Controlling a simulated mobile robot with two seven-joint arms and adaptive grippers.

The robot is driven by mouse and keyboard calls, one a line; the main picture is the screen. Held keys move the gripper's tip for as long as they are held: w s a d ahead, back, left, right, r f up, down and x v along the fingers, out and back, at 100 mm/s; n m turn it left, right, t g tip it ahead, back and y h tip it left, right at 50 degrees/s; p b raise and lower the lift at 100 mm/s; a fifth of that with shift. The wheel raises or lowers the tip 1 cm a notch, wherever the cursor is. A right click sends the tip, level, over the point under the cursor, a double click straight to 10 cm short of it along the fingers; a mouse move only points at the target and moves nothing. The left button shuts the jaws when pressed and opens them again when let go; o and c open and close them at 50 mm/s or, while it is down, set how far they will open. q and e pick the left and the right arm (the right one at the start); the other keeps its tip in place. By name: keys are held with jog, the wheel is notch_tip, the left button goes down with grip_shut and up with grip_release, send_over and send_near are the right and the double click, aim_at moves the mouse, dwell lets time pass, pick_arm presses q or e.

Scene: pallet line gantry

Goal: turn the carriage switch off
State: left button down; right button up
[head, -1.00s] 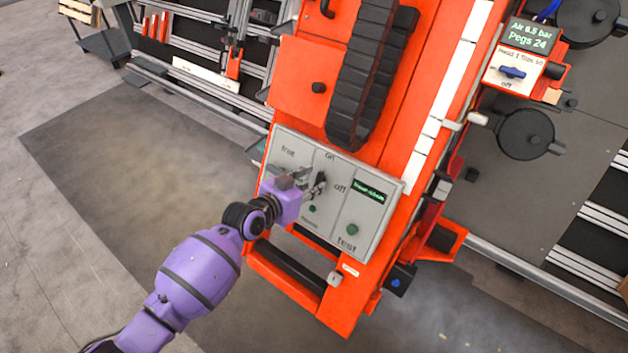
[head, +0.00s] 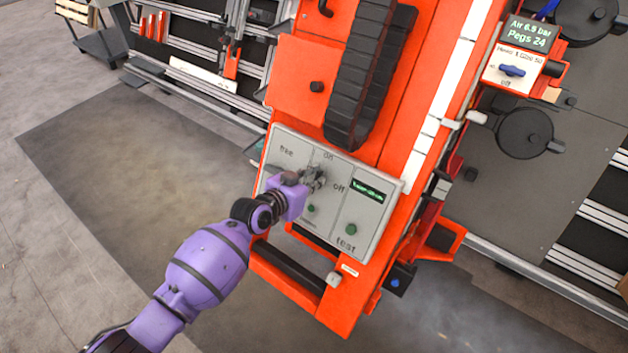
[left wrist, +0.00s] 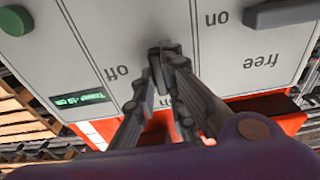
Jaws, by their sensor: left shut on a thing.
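The carriage switch (left wrist: 156,66) is a dark knob on a light grey panel (head: 375,215) with the labels "free", "on" and "off". My left gripper (head: 316,176) reaches the panel from the lower left, with its fingers at the knob between "on" and "off". In the left wrist view the fingertips (left wrist: 166,58) are shut on the knob, and the panel text appears upside down. The fingers hide most of the knob, so I cannot tell exactly which label it points to. My right gripper is in neither view.
The panel also has a green display (head: 370,190) and a green test button (head: 351,229). It sits on an orange carriage with a black cable chain (head: 362,75) above. A separate box with a blue knob (head: 512,71) is at the upper right. Floor (head: 120,170) is clear on the left.

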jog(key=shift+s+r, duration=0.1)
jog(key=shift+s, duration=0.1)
pick_arm(q)
jog(key=shift+n, duration=0.4)
jog(key=n+p, duration=0.1)
jog(key=n, duration=0.2)
jog(key=shift+r+p, duration=0.1)
jog(key=shift+p, duration=0.3)
jog(key=n+p, duration=0.1)
jog(key=n, duration=0.2)
jog(key=shift+y, duration=0.3)
jog(key=n+p, duration=0.2)
jog(key=n, duration=0.2)
jog(key=shift+a+n+y, duration=0.1)
jog(key=shift+n+y, duration=0.2)
jog(key=shift+n, duration=0.1)
jog(key=n+p, duration=0.1)
jog(key=n, duration=0.2)
jog(key=shift+n+p, duration=0.75)
jog(key=shift+n, duration=0.75)
jog(key=shift+f+n, duration=0.2)
jog(key=shift+n, duration=0.3)
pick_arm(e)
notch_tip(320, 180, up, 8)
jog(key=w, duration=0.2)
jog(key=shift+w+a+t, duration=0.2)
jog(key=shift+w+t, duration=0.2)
